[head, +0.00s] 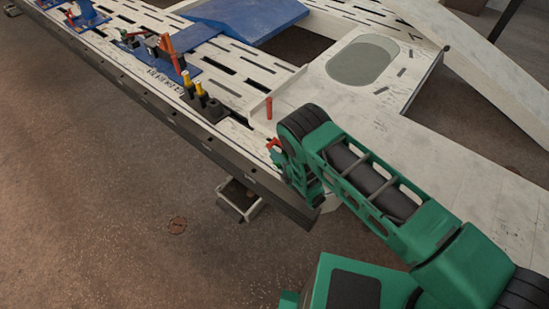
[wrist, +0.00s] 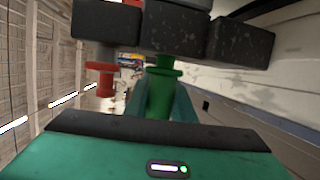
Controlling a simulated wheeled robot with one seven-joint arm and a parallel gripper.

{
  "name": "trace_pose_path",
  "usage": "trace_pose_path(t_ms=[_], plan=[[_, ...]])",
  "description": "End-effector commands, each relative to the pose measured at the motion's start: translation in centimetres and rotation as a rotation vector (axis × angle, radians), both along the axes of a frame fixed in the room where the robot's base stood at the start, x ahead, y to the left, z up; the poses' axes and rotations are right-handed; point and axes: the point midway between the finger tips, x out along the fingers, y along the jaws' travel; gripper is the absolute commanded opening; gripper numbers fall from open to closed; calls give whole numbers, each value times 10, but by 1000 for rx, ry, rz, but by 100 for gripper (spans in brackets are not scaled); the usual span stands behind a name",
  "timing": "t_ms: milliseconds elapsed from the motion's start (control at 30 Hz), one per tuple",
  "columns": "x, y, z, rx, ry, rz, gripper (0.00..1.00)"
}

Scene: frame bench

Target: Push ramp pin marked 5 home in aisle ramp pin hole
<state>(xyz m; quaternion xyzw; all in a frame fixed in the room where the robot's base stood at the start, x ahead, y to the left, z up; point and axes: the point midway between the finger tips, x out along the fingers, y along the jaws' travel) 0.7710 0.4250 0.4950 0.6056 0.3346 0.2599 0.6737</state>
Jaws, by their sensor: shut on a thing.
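In the wrist view my gripper (wrist: 161,103) is shut on a green flanged pin (wrist: 160,80), held between its two fingers. No number can be read on it. Dark blocks (wrist: 178,28) lie just beyond the pin's head; I cannot tell whether the pin touches them or enters a hole. A red flanged pin (wrist: 104,78) is left of my fingers, apart from them. In the head view my gripper end (head: 296,178) is low at the bench's near edge, mostly hidden by my arm. A red part (head: 274,144) shows beside it. The aisle ramp pin hole cannot be made out.
A red upright pin (head: 268,108) stands on the white bench frame (head: 300,95) behind my gripper. Yellow-topped pins (head: 187,83) and a red-handled clamp (head: 172,52) stand farther left. A blue plate (head: 245,14) lies behind. The floor (head: 110,180) in front is mostly clear.

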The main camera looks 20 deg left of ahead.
Motion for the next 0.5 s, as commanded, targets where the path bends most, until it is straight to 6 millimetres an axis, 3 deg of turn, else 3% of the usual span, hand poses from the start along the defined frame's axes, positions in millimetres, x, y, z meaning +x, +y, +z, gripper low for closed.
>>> trace_pose_path(t_ms=[500], plan=[[10, -4, 1, 0, -1, 0, 0]])
